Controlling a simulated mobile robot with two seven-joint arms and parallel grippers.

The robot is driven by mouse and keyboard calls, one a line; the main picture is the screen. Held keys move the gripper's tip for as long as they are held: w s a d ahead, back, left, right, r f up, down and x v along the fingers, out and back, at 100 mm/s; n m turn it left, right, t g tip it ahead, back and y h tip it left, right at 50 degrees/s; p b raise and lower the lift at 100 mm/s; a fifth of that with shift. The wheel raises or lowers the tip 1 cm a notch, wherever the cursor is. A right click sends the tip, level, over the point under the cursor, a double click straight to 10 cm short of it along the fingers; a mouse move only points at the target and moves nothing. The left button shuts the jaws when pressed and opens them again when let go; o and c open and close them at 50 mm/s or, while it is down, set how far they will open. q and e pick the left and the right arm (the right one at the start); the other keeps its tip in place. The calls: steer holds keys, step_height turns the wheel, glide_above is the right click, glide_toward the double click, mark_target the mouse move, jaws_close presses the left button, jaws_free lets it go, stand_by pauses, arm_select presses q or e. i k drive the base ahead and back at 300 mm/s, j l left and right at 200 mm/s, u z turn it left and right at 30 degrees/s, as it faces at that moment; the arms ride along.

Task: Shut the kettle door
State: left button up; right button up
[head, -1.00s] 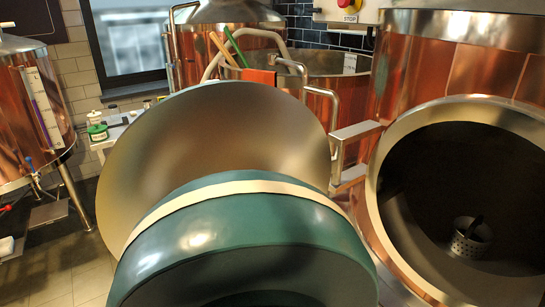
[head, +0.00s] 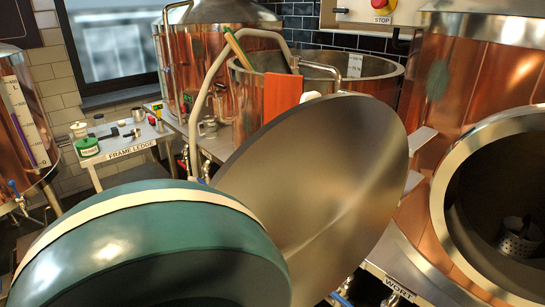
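The kettle door (head: 335,165) is a large round metal disc in the middle of the head view. It stands open and tilted, left of the kettle's round opening (head: 447,185). Flat metal hinge arms (head: 421,140) show at its right edge, on the side towards the copper kettle (head: 490,70). A wide gap shows between the door's lower part and the opening. Neither of my grippers shows. A rounded green part with a cream band, probably mine, fills the lower left and hides the door's lower left edge. I cannot tell whether it touches the door.
A perforated metal cylinder (head: 517,240) sits inside the kettle opening. A small table labelled FRAME LEDGE (head: 133,150) holds several small items. A WORT label (head: 399,288) is below the kettle.

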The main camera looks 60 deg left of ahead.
mark_target(326, 177)
steer(key=k+j, duration=0.15)
steer(key=j, duration=0.15)
steer(key=k+j+u, duration=0.1)
steer(key=j, duration=0.25)
steer(key=k+j+u, duration=0.1)
steer(key=j, duration=0.2)
steer(key=j+z, duration=0.25)
steer(key=j, duration=0.3)
steer(key=k+j+z, duration=0.1)
steer(key=j+z, duration=0.15)
steer(key=j, duration=0.35)
steer(key=k+j+z, duration=0.2)
steer(key=j, duration=0.35)
steer(key=i, duration=0.05)
